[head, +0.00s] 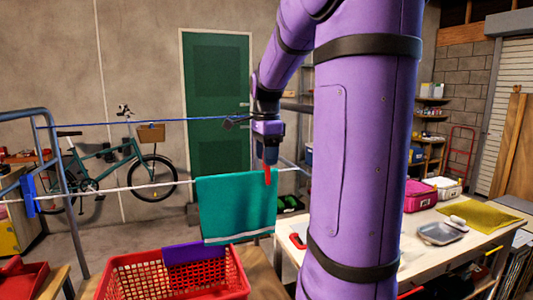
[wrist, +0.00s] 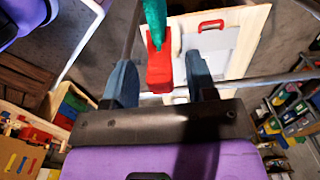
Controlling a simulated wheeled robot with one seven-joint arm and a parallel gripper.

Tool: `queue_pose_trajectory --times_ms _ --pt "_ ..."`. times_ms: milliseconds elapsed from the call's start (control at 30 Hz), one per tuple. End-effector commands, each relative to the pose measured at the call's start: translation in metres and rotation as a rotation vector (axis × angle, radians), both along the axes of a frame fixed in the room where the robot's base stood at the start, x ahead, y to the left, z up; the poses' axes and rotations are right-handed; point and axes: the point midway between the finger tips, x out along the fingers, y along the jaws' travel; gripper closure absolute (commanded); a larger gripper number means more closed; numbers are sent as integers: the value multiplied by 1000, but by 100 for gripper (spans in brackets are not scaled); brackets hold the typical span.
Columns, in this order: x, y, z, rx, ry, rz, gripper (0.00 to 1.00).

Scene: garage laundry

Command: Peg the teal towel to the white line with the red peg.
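The teal towel (head: 238,210) hangs over the white line (head: 150,186) in the head view. The red peg (head: 267,175) is upright at the towel's top right, by the line. My gripper (head: 267,160) is directly above the peg. In the wrist view, the red peg (wrist: 159,68) is between the two fingers of my gripper (wrist: 160,78), with a visible gap on each side. The fingers are open around it. A narrow strip of the teal towel (wrist: 155,18) meets the peg's far end. How deeply the peg grips towel and line is hard to see.
A blue line (head: 130,123) runs above the white one. A red basket (head: 175,275) with a purple cloth (head: 193,252) on its rim stands below the towel. A worktable (head: 440,260) holds pink and white containers at right. A bicycle (head: 110,165) stands behind.

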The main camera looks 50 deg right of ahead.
Motion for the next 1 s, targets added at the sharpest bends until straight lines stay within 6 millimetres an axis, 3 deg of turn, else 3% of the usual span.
queue_pose_trajectory --times_ms 267,800,1000 --pt "0 0 5 -1 -2 0 48" --pt "0 0 92 -2 -3 1 48" --pt "-1 1 106 0 0 0 48"
